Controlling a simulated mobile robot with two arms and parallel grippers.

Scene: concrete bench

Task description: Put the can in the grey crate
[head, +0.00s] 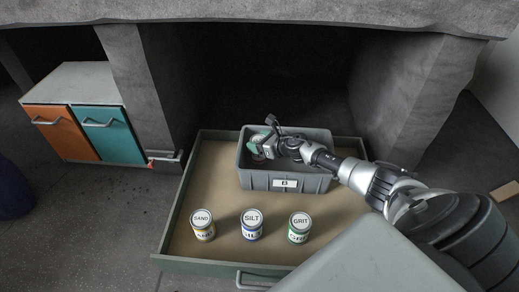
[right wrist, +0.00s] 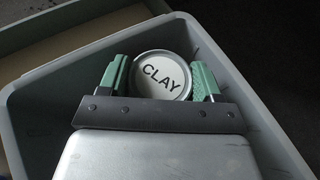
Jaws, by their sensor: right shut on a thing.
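A can lettered CLAY (right wrist: 160,75) has a pale lid and sits between the green fingers of my right gripper (right wrist: 161,82), which is shut on it. In the head view my right gripper (head: 262,146) is at the left part of the grey crate (head: 250,181), and the can is mostly hidden by it. In the right wrist view the crate's walls (right wrist: 48,95) surround the can, which is within its opening. I cannot tell whether the can touches the crate's floor. My left gripper is not in view.
The crate stands in an open drawer (head: 180,207) with a tan floor. Cans lettered SAND (head: 203,226), SILT (head: 252,225) and GRIT (head: 299,228) stand in a row in front of the crate. A concrete bench top (head: 270,12) overhangs behind. A cabinet (head: 85,115) stands left.

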